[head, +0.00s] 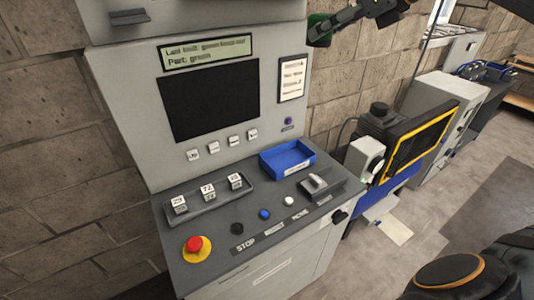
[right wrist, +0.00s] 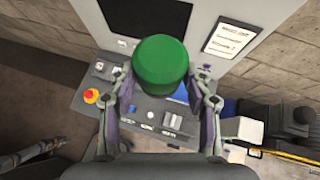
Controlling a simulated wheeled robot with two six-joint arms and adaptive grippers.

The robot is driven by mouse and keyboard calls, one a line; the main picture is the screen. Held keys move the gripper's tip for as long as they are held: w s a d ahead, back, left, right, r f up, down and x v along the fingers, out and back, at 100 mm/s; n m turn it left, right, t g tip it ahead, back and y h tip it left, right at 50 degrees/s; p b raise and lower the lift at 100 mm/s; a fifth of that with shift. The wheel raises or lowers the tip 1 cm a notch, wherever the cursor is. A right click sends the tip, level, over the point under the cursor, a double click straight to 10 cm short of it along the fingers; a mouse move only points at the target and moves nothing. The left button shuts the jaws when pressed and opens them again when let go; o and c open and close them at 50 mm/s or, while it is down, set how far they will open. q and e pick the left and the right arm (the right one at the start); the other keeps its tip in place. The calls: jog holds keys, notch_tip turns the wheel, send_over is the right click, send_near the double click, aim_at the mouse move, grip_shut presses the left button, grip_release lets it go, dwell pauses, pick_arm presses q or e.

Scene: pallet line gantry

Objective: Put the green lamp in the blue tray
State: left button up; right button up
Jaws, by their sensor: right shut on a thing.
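The green lamp (right wrist: 160,66) is a round green cap held between the two fingers of my right gripper (right wrist: 163,88). In the head view my right gripper (head: 328,28) is at the top, beside the console screen, with the green lamp (head: 317,24) at its tip, partly hidden by the fingers. The blue tray (head: 289,164) sits on the console's sloped desk, to the right, below and apart from the gripper. In the right wrist view the blue tray (right wrist: 178,95) is mostly hidden behind the lamp and a finger.
The console desk also bears a grey tray of small labelled blocks (head: 208,202), a red stop button (head: 195,245), small round buttons and a grey switch block (head: 315,187). A yellow-framed machine (head: 420,145) stands to the right.

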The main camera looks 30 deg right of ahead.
jog(key=w+d+f+p, duration=0.1)
jog(key=w+d+f, duration=0.1)
jog(key=f, duration=0.4)
jog(key=w+d+f+p, duration=0.1)
jog(key=w+d+f, duration=0.1)
jog(key=w+f, duration=0.3)
jog(key=shift+w+f, duration=0.15)
jog(key=shift+f, duration=0.35)
